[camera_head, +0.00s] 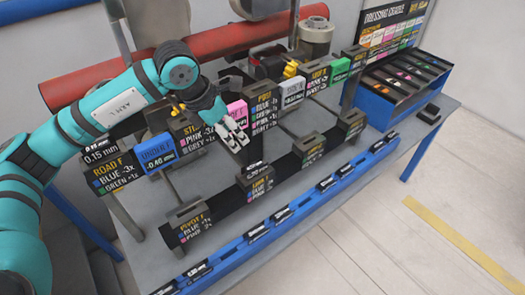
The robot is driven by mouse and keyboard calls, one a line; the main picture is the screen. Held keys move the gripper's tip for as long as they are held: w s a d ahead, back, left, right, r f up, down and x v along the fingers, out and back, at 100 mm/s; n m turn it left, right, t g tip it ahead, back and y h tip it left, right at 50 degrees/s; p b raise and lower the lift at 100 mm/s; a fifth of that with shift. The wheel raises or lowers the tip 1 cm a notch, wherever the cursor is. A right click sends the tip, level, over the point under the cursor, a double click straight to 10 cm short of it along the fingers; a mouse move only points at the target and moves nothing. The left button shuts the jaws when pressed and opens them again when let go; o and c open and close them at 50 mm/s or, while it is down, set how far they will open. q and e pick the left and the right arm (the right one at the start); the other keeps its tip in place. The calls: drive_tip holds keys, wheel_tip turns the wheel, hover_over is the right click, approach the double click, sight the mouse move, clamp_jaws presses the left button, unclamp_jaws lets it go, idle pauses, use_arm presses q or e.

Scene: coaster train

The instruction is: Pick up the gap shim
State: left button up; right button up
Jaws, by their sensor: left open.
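No piece can be read as "gap shim", so I cannot tell which one it is. Several small pieces with millimetre labels show: a black one marked 0.15 mm (101,152) and a blue one marked about 0.40 mm (157,152) at the left, and a small dark one (255,171) near the middle. My left gripper (234,137) is open, pointing down and right above the table, beside a pink block (237,113) and up-left of the small dark piece. It holds nothing that I can see. My right gripper is out of view.
Black label stands (188,222) line a dark rail on the grey table. A blue rail (236,266) with several small labelled pieces runs along the front edge. A red roller (110,76) lies behind. A blue compartment tray (374,108) stands at the back right.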

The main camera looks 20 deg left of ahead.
use_arm(q)
drive_tip(key=w, duration=0.1)
drive_tip(key=p, duration=0.3)
approach(254, 165)
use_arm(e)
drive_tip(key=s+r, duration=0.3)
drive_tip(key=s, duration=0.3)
use_arm(q)
drive_tip(key=x, duration=0.3)
drive_tip(key=shift+s+f, duration=0.15)
drive_tip(key=shift+s, duration=0.05)
drive_tip(key=shift+w+d+f+p, duration=0.1)
drive_tip(key=shift+d+f+p, duration=0.1)
drive_tip(key=shift+f+p, duration=0.2)
drive_tip(key=shift+w+f+p, duration=0.1)
drive_tip(key=shift+f+p, duration=0.15)
drive_tip(key=shift+p, duration=0.05)
drive_tip(key=p+x, duration=0.1)
drive_tip(key=x, duration=0.3)
drive_tip(key=shift+w+d+f+p, duration=0.1)
drive_tip(key=shift+w+f+p, duration=0.05)
drive_tip(key=shift+w+p, duration=0.15)
drive_tip(key=c, duration=0.7)
clamp_jaws()
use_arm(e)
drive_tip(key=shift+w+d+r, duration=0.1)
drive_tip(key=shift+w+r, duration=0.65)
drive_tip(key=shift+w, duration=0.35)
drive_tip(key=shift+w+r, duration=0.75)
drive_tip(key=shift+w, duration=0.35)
